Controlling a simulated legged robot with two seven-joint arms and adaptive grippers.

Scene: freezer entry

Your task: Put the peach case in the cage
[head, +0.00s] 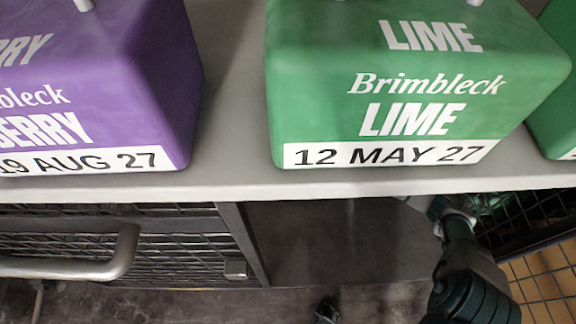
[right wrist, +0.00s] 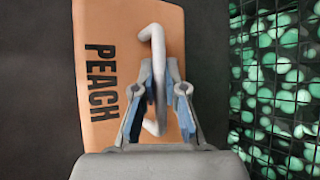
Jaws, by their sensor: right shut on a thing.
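The peach case (right wrist: 105,28), orange with black PEACH lettering, shows in the right wrist view against a dark surface. My right gripper (right wrist: 158,84) is shut on its white handle (right wrist: 157,48). In the head view my right arm reaches under the shelf edge at the lower right; the gripper and the peach case are hidden there. Black wire mesh (right wrist: 275,75) stands right of the case in the wrist view, with green rounded shapes behind it. Mesh panels also show under the shelf in the head view, at left (head: 170,245) and right (head: 520,215). My left gripper is out of view.
On the grey shelf (head: 235,90) stand a purple case (head: 120,70) and a green LIME case (head: 420,65) dated 12 MAY 27. Part of another green case (head: 562,110) shows at right. A metal handle (head: 120,255) sticks out before the left mesh.

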